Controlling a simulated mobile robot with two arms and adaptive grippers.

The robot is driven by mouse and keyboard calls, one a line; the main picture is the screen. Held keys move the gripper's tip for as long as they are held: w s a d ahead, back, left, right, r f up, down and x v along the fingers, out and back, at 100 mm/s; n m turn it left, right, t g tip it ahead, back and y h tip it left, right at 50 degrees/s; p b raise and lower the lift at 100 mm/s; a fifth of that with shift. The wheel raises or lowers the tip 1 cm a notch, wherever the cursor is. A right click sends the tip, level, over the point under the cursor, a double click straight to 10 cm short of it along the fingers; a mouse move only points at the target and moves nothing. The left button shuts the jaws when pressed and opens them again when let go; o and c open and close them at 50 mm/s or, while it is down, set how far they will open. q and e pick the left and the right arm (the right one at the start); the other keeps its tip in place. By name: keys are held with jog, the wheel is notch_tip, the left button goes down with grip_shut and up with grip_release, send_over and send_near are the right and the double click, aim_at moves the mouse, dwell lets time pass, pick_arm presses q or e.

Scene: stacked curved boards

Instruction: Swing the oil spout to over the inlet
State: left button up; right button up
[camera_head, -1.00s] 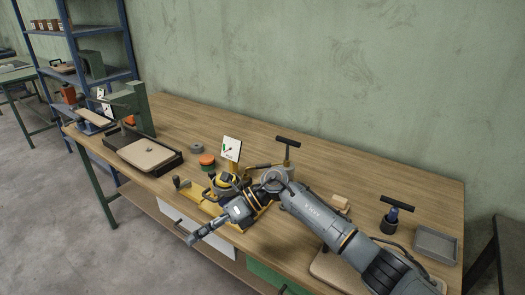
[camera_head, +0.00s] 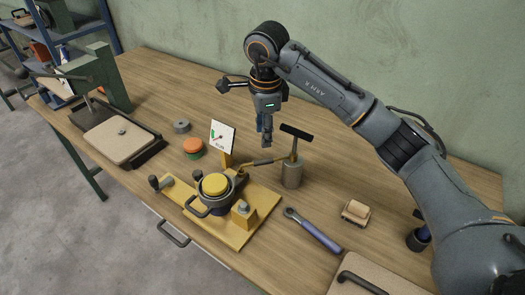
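A grey oil can (camera_head: 291,174) with a black T-handle (camera_head: 297,132) stands upright on the bench. Its thin brass-coloured spout (camera_head: 262,162) points left, towards the yellow fixture (camera_head: 258,221) and ends near the small sign. The fixture carries a round part with a yellow cap (camera_head: 214,184) and a block with a metal fitting (camera_head: 242,207). I cannot tell which part is the inlet. My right gripper (camera_head: 266,139) points down above and left of the can, apart from the handle. Its fingers look close together and nothing shows between them. My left gripper is out of view.
A sign with a gauge picture (camera_head: 222,136) stands behind the fixture. A wrench (camera_head: 313,231) and a brush (camera_head: 355,212) lie to the right. An orange-topped tin (camera_head: 193,147) and a grey ring (camera_head: 181,126) sit to the left. The bench behind the can is clear.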

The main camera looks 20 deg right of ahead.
jog(key=p, duration=0.2)
send_over(263, 160)
jog(key=f, duration=0.6)
jog(key=shift+s+a, duration=0.1)
jog(key=shift+s, duration=0.2)
notch_tip(263, 160, down, 3)
jog(key=shift+w+f, duration=0.15)
jog(key=shift+f, duration=0.45)
jog(key=shift+w, duration=0.1)
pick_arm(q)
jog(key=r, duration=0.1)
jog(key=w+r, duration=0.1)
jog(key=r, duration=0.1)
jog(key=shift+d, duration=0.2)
pick_arm(e)
grip_shut()
